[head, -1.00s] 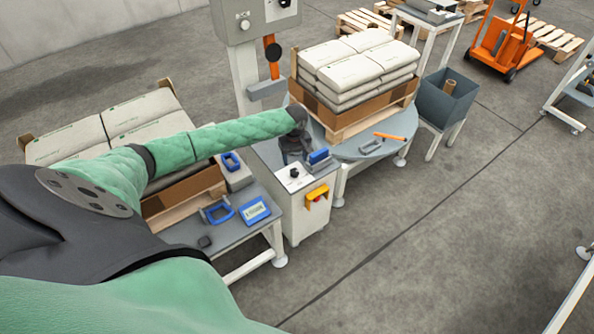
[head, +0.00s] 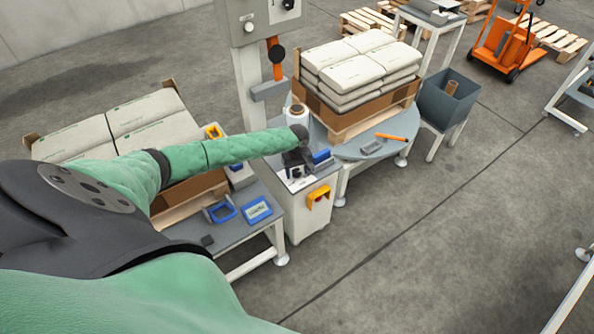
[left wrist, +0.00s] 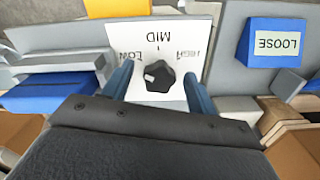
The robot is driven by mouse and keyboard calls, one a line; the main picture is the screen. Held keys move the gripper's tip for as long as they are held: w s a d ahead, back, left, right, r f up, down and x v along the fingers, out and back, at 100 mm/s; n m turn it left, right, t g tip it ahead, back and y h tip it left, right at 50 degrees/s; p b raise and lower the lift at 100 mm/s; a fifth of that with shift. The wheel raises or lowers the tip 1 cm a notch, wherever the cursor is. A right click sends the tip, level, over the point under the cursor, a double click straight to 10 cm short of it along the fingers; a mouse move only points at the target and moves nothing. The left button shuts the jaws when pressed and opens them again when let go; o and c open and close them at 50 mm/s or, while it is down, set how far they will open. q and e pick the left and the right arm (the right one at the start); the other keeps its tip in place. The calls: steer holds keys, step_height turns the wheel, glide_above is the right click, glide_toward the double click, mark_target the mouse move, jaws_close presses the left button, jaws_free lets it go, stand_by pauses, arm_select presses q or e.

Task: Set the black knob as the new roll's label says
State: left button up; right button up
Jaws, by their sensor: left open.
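In the left wrist view the black knob (left wrist: 160,77) sits on a white dial plate (left wrist: 181,42) marked LOW, MID and HIGH, lettering upside down. A pale mark shows on the knob's left side; I cannot tell its setting for certain. My left gripper (left wrist: 157,88) is open, its blue fingers on either side of the knob with visible gaps. In the head view the left gripper (head: 297,163) is over the console top and hides the knob. A pale roll (head: 296,115) stands upright behind my arm; I cannot read a label on it.
A blue block (left wrist: 275,42) labelled LOOSE is beside the dial plate. Bags are stacked on both sides.

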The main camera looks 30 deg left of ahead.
arm_select(q)
steer(key=shift+c, duration=0.5)
steer(key=c, duration=0.9)
